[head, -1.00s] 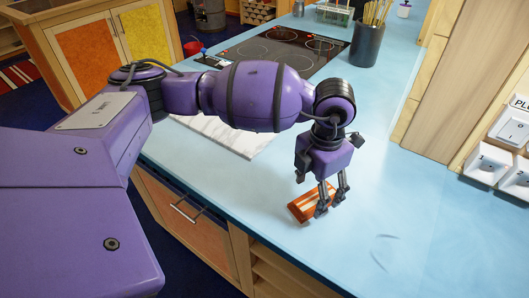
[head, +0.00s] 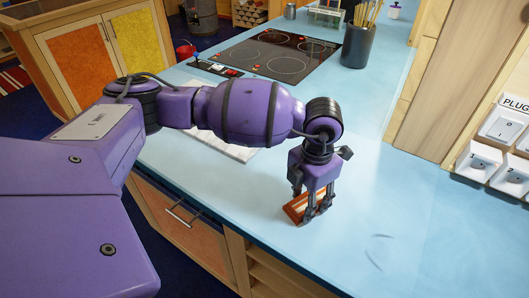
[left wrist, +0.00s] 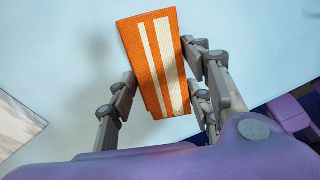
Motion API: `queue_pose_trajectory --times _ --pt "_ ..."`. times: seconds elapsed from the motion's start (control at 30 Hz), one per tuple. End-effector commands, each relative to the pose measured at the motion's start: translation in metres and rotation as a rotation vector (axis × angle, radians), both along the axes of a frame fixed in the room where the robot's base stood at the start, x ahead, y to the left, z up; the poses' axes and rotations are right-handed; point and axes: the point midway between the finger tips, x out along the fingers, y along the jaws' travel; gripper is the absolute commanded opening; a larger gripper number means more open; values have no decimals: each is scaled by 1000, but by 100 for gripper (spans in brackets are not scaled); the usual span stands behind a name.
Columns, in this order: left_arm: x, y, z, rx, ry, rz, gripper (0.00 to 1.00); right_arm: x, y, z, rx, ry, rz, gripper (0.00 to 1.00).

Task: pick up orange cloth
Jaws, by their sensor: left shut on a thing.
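The orange cloth (head: 294,209) is a folded, flat rectangle with pale stripes, at the blue counter's near side in the head view. In the left wrist view the cloth (left wrist: 150,62) fills the space between the fingers and extends beyond them. My left gripper (head: 313,213) points down and is shut on the cloth, with fingers on both sides of it. The fingers hide part of the cloth in the head view. Whether the cloth is clear of the counter I cannot tell. My right gripper is not in view.
The blue counter (head: 400,210) is clear to the right of the cloth. A white marbled board (head: 225,147) lies behind my left arm. A black hob (head: 275,55) and a dark pot of sticks (head: 357,46) stand farther back. White switches (head: 478,160) are at the right.

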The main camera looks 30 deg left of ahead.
Motion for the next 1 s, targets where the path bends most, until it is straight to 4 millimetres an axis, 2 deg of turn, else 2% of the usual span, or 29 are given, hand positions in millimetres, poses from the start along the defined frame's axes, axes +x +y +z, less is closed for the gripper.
queue_pose_trajectory --times 0.23,0.4,0.67,0.8,1.0 --pt "2 -1 11 -2 -6 -1 30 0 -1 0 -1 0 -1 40" --pt "1 -1 37 -1 -8 -3 30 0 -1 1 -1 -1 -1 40" --pt "-48 -12 94 -1 -9 -6 30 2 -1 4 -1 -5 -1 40" --pt "-84 -20 107 -1 -4 -8 30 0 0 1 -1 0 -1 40" --pt "-119 -27 123 0 -5 -5 30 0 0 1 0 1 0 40"
